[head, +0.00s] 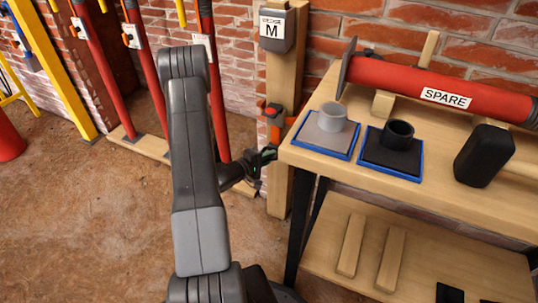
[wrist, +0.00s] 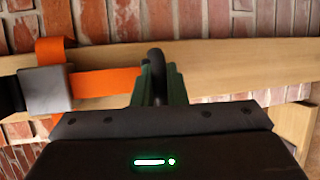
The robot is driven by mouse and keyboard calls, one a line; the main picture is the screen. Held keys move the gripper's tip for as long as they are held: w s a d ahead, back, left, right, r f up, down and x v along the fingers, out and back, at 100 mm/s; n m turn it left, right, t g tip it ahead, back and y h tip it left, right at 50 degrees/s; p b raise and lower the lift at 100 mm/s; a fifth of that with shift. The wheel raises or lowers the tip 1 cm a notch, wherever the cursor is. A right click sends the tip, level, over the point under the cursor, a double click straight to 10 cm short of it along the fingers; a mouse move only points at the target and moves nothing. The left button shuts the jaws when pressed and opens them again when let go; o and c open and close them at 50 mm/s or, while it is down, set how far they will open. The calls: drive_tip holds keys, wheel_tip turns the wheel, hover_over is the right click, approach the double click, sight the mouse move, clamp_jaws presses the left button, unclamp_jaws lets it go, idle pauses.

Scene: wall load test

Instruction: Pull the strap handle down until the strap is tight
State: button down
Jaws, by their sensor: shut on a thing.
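My gripper (head: 266,156) is in front of the lower wooden post, below the orange strap (head: 275,113). In the wrist view my gripper (wrist: 158,82) is shut on a black handle (wrist: 155,57), whose rounded top shows between the fingers. The orange strap (wrist: 104,82) runs from a grey buckle (wrist: 46,90) at left toward the handle, looking fairly straight. The strap's end at the handle is hidden by the fingers.
A wooden table (head: 300,152) stands close at right, its corner near my gripper. It bears two blue-edged trays (head: 322,152), a black mallet head (head: 484,155) and a red tube marked SPARE (head: 420,92). Red props (head: 214,100) stand at left.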

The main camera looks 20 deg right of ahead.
wheel_tip(320, 180, down, 4)
drive_tip(key=shift+f+b, duration=0.15)
drive_tip(key=shift+b, duration=0.3)
drive_tip(key=c, duration=1.5)
unclamp_jaws()
drive_tip(key=shift+o, duration=0.2)
drive_tip(key=p+v, duration=0.3)
drive_tip(key=v, duration=1)
drive_tip(key=shift+s+a+r, duration=0.2)
drive_tip(key=shift+a, duration=0.15)
